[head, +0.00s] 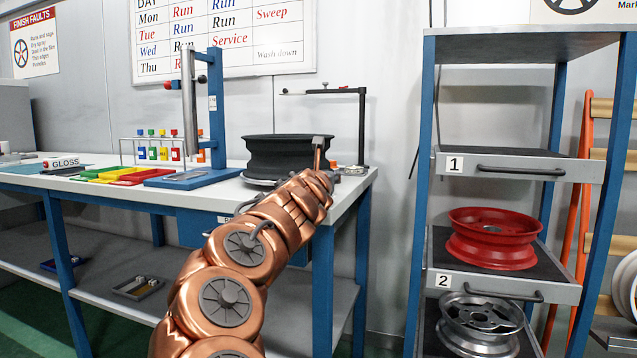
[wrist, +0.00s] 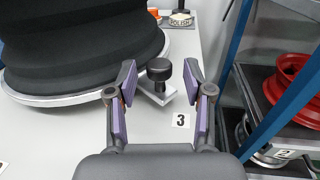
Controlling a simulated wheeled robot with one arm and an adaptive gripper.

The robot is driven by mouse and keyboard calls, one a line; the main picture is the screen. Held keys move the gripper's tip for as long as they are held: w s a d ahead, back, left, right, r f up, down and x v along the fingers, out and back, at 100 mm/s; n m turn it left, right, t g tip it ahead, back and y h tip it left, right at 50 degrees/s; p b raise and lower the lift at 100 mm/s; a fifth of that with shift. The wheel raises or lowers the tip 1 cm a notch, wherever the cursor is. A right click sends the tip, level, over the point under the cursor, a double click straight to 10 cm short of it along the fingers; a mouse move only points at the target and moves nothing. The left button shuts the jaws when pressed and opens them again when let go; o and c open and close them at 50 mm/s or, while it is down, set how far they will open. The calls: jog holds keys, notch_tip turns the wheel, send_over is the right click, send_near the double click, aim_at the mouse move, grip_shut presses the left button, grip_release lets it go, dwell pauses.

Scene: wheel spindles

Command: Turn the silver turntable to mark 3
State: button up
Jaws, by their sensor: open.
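The silver turntable (wrist: 60,98) shows at the left in the wrist view, with a black wheel (wrist: 80,50) on it. A tab with a black knob (wrist: 159,70) sticks out from its rim. My gripper (wrist: 163,75) is open, its two purple-padded fingers on either side of the knob in the picture. I cannot tell whether either finger touches it. The mark 3 label (wrist: 181,120) lies on the bench between the fingers, nearer to me than the knob. In the head view the turntable (head: 257,181) and wheel (head: 290,155) stand on the bench; my arm hides the knob there.
The bench (head: 95,186) carries a blue stand (head: 217,110) and coloured trays (head: 135,176) to the left. A blue-framed rack (head: 421,190) with a red wheel (head: 492,238) and silver wheel (head: 480,318) stands on the right.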

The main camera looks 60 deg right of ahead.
jog(key=shift+s+a+r, duration=0.2)
jog(key=shift+s+a, duration=0.05)
jog(key=shift+a, duration=0.35)
jog(key=shift+v, duration=4.7)
